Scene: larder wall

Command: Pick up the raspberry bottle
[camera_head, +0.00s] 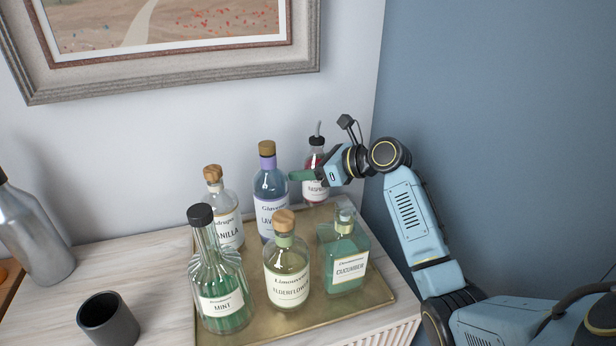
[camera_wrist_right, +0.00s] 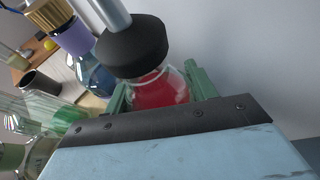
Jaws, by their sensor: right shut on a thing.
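The raspberry bottle (camera_head: 316,190) has red contents, a pale label and a dark cap with a metal pourer. It stands upright at the back right corner of the brass tray (camera_head: 355,306). My right gripper (camera_head: 309,176) reaches it from the right and is shut on it. In the right wrist view the green fingers (camera_wrist_right: 158,92) lie on both sides of the red bottle (camera_wrist_right: 160,90), just below its black cap. Part of the bottle is hidden by the gripper. I cannot tell whether its base touches the tray. My left gripper is not in view.
The lavender bottle (camera_head: 270,200) stands close left of it. The vanilla (camera_head: 222,215), mint (camera_head: 219,290), elderflower (camera_head: 287,275) and cucumber (camera_head: 345,262) bottles share the tray. A dark cup (camera_head: 108,322) and a metal bottle (camera_head: 32,235) stand left. Walls close the back and right.

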